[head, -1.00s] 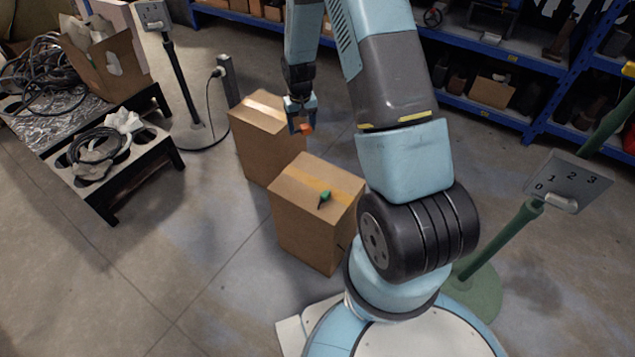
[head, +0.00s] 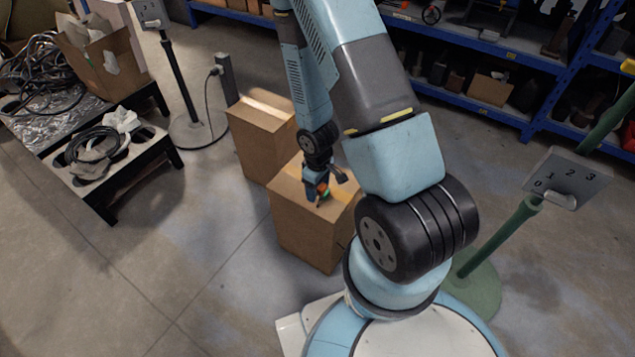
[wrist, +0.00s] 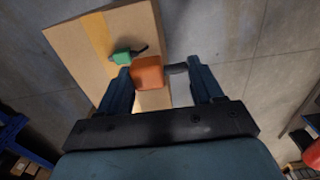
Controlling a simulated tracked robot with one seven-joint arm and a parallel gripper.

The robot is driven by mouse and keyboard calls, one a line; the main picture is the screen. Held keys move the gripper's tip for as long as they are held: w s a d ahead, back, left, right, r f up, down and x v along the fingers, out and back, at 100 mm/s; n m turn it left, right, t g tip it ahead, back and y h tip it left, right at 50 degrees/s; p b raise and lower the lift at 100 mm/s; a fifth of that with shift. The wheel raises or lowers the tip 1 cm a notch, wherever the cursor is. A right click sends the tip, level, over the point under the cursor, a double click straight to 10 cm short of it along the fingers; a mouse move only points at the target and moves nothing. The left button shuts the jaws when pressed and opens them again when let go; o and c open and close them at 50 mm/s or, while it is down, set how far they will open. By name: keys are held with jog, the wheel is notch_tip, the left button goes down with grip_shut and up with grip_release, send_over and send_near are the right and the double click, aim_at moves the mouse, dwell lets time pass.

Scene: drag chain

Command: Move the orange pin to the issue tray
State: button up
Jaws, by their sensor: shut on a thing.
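My gripper (head: 318,192) is over the top of the nearer cardboard box (head: 307,241). In the wrist view my gripper (wrist: 161,76) is shut on the orange pin (wrist: 147,72). The pin's block-like orange head sits by the left finger, and a grey shank reaches toward the right finger. A green pin (wrist: 122,57) with a dark shank lies on the box top, just left of the orange one in the wrist view. In the head view the orange pin is mostly hidden by my gripper. I cannot make out which thing is the issue tray.
A second cardboard box (head: 262,140) stands behind the nearer one. A black bench (head: 127,181) with cables is at the left. A green post with a numbered plate (head: 568,178) stands right. Blue shelves (head: 470,108) line the back.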

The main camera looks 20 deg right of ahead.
jog(key=w+a+f, duration=0.1)
jog(key=w+f, duration=0.3)
jog(key=w, duration=0.4)
send_over(300, 189)
jog(key=f, duration=0.5)
jog(key=shift+s+f, duration=0.15)
jog(key=shift+s, duration=0.2)
jog(key=shift+w+f, duration=0.2)
jog(key=shift+f, duration=1.7)
jog(key=o, duration=1.3)
